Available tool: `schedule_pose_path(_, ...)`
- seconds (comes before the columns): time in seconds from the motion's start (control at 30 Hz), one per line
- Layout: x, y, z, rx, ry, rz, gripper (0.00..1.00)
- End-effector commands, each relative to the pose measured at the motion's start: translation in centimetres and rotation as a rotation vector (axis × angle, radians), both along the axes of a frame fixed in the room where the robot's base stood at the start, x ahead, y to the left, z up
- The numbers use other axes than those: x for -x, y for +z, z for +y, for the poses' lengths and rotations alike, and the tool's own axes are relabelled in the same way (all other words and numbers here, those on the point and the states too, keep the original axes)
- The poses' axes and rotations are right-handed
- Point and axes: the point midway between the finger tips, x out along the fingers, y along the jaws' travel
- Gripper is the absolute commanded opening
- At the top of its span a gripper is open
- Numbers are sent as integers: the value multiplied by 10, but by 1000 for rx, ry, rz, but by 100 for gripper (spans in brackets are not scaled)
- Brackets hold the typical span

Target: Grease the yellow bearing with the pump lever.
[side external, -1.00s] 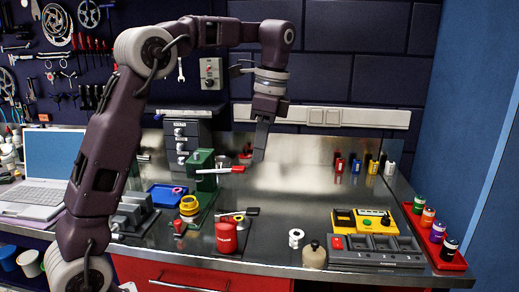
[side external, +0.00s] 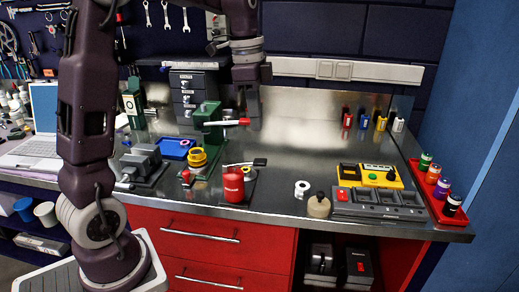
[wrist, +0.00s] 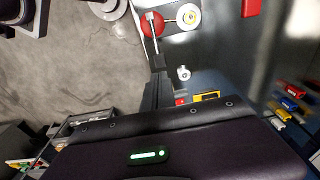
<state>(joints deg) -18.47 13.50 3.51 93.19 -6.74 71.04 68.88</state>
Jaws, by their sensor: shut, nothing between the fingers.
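A yellow-rimmed round part, seemingly the bearing (wrist: 188,17), shows at the top of the wrist view. My gripper (side external: 253,126) points down, shut and empty, above and behind the pump, apart from the lever.
A green press (side external: 208,125) has a red-tipped lever close beside my gripper.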

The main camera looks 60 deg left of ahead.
Motion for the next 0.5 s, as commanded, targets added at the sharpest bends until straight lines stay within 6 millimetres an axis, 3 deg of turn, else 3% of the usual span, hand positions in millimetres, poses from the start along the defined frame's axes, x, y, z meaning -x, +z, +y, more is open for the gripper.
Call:
schedule_pose_path(0.3, -4, -64, -5, 1, 0, 4, 0)
schedule_pose_path(0.5, -6, -82, -6, 0, -1, 1, 0)
